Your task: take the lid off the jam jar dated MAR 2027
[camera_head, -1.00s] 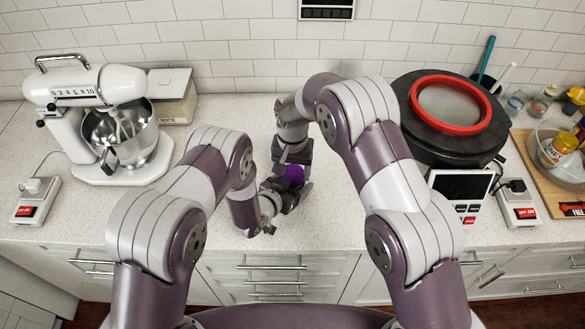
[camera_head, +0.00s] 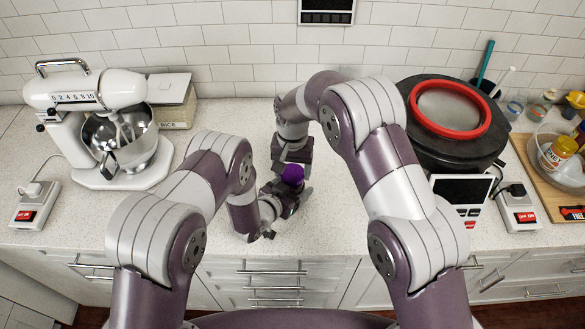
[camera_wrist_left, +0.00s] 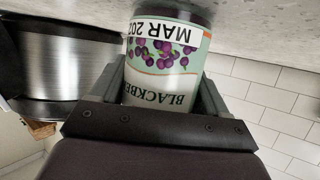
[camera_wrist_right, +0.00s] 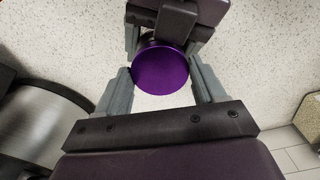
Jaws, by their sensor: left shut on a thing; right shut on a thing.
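The jam jar (camera_wrist_left: 165,60) shows upside down in the left wrist view. Its pale green label has dark grapes or berries, "BLACKBE…" and "MAR 202…", with the last digit cut off. My left gripper (camera_head: 280,203) is shut around the jar's side. The round purple lid (camera_wrist_right: 160,70) is between the fingertips of my right gripper (camera_wrist_right: 160,78), which is shut on it. In the head view the lid (camera_head: 292,173) shows between both grippers. The jar body is mostly hidden there. I cannot tell whether the lid still touches the jar's rim.
A stand mixer (camera_head: 100,120) with a steel bowl stands at the left, a rice box (camera_head: 172,100) behind it. At the right are a dark round appliance with a red ring (camera_head: 450,130), a scale (camera_head: 462,188) and a wooden board (camera_head: 540,175). The counter around the grippers is clear.

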